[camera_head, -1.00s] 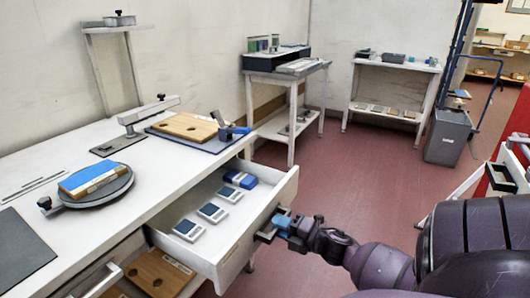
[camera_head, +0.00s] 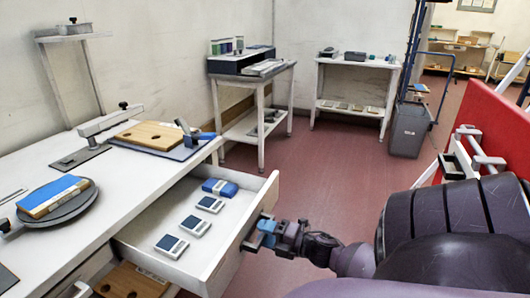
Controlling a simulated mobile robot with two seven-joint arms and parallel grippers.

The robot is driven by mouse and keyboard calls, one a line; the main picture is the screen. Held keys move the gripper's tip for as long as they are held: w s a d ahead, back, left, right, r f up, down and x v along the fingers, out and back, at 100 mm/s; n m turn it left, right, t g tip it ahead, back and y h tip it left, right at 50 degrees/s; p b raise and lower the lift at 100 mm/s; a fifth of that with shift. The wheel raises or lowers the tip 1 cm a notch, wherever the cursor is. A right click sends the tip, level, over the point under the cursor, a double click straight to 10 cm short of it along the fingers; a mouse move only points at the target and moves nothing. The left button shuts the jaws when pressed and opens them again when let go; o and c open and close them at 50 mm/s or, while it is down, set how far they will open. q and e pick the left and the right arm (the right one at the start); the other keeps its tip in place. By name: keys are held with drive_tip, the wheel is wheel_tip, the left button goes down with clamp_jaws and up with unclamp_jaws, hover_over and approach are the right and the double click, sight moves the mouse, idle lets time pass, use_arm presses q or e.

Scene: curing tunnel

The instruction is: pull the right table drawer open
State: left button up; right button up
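The right table drawer (camera_head: 213,254) is a white drawer under the white worktable (camera_head: 120,187), and it stands well open. Inside lie several small devices with dark screens (camera_head: 171,245) and a blue pack (camera_head: 219,187). My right gripper (camera_head: 262,235) is at the outside of the drawer front, its blue-tipped fingers closed around the dark handle (camera_head: 249,237). The fingers partly hide the handle. My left gripper is not in view.
On the worktable are a round turntable with a blue-topped block (camera_head: 53,196), a lever press (camera_head: 100,128) and a wooden board (camera_head: 150,135). A red panel (camera_head: 490,140) stands at right. Red floor is clear beyond the drawer.

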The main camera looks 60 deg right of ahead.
drive_tip(key=shift+s, duration=0.1)
drive_tip(key=s, duration=1)
drive_tip(key=shift+s+d+p, duration=0.3)
drive_tip(key=shift+d+p, duration=0.05)
drive_tip(key=shift+p, duration=0.1)
